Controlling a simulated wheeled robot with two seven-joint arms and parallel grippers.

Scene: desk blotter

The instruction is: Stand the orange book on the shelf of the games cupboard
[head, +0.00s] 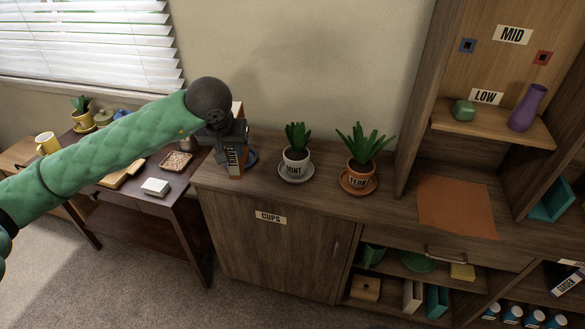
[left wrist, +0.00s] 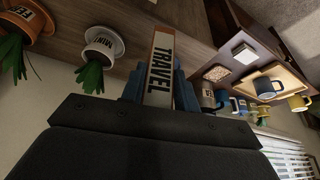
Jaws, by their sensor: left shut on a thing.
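My left gripper (head: 229,134) is shut on the orange book (head: 237,172), whose spine carries a white label reading TRAVEL. The book is upright in the head view, over the left end of the wooden cupboard top; I cannot tell whether its bottom touches the top. In the left wrist view the orange book (left wrist: 161,50) sits between the dark fingers (left wrist: 158,88), its spine toward the camera. No label reading games shows in either view, so I cannot tell which cupboard that is. My right gripper is out of view.
A mint pot (head: 294,160) and a fern pot (head: 361,175) stand right of the book. The cupboard door (head: 270,245) is labelled CUPS. A LOW shelf (head: 490,123) holds a green object and a purple vase (head: 528,108). An orange mat (head: 456,207) lies bare below it.

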